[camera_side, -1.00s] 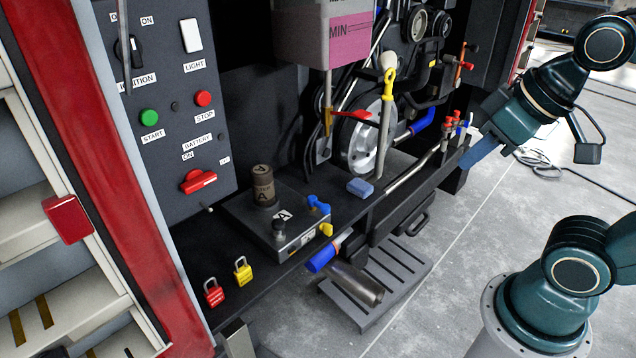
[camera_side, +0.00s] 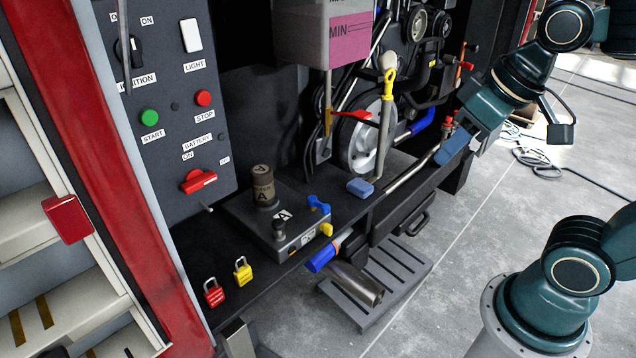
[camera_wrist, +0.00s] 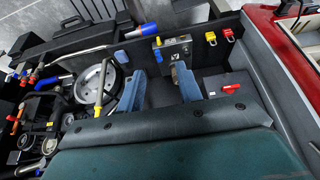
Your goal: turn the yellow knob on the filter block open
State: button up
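The filter block (camera_side: 290,247) is a grey box marked A on the black shelf, with a brown cylinder (camera_side: 263,187) on top. The small yellow knob (camera_side: 327,229) is on its right-hand end, below a blue knob (camera_side: 318,205). In the wrist view, the block (camera_wrist: 178,49) and yellow knob (camera_wrist: 158,41) lie beyond the fingers. My gripper (camera_side: 450,152) is above the shelf's right part, well to the right of the knob and not touching it. In the wrist view, my gripper (camera_wrist: 158,72) has its two blue fingers apart, with nothing held between them.
A blue pad (camera_side: 360,187) lies on the shelf between my gripper and the block. A blue-ended pipe (camera_side: 322,257) sits just below the block. Yellow (camera_side: 243,269) and red (camera_side: 214,292) padlocks are to the left. A yellow-handled dipstick (camera_side: 387,100) stands behind.

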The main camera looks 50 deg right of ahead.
jog(key=w+f+g, duration=0.1)
jog(key=w, duration=0.7)
jog(key=g, duration=0.4)
send_over(329, 225)
notch_tip(329, 225, down, 22)
jog(key=shift+f, duration=6.75)
grip_shut()
